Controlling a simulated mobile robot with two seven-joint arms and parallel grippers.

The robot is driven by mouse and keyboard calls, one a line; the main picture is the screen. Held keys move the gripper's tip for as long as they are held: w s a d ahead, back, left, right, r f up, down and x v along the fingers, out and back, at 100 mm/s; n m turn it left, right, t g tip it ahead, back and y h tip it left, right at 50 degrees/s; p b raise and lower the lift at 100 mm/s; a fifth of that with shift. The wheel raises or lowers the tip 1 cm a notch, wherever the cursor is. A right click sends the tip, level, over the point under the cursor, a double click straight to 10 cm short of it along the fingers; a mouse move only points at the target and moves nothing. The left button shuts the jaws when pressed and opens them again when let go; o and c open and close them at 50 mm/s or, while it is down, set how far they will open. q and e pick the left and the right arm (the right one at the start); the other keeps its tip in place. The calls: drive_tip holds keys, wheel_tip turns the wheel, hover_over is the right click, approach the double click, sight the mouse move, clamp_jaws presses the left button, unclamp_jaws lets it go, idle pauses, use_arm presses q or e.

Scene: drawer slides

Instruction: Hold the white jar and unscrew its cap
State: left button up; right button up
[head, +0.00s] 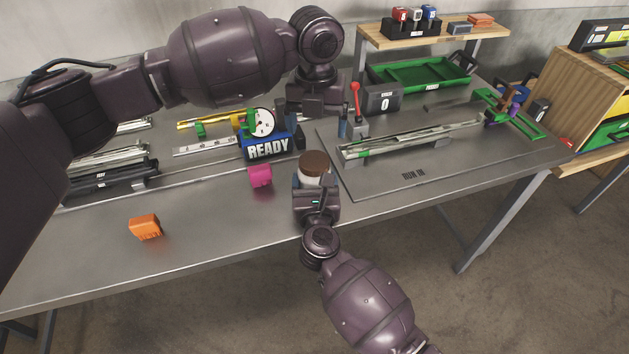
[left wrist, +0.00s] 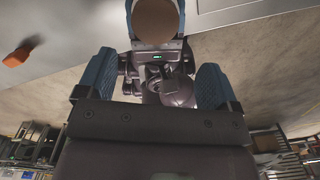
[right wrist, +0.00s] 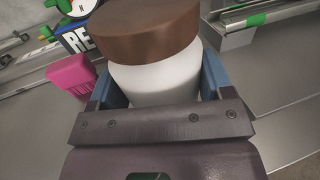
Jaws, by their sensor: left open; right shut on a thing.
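The white jar (head: 312,181) stands upright near the front middle of the table, with its brown cap (head: 314,163) on top. My right gripper (head: 312,186) is shut around the jar's body from the front. In the right wrist view the blue fingers flank the white body (right wrist: 160,80), below the brown cap (right wrist: 145,30). My left gripper (head: 312,118) is open and empty, above and behind the jar in the head view. In the left wrist view the cap (left wrist: 155,20) shows at the top, beyond the open fingers (left wrist: 153,82) and not between them.
A pink block (head: 260,177) and the READY sign (head: 268,147) stand left of the jar. An orange block (head: 146,226) lies further left. A slide rail (head: 410,138) lies on the mat at right. The table front between the orange block and jar is clear.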

sight(314, 160)
use_arm(q)
drive_tip(key=shift+w+a+f+m, duration=0.1)
drive_tip(key=shift+w+a+m, duration=0.05)
drive_tip(key=shift+a+m, duration=0.15)
drive_tip(key=shift+f, duration=4.45)
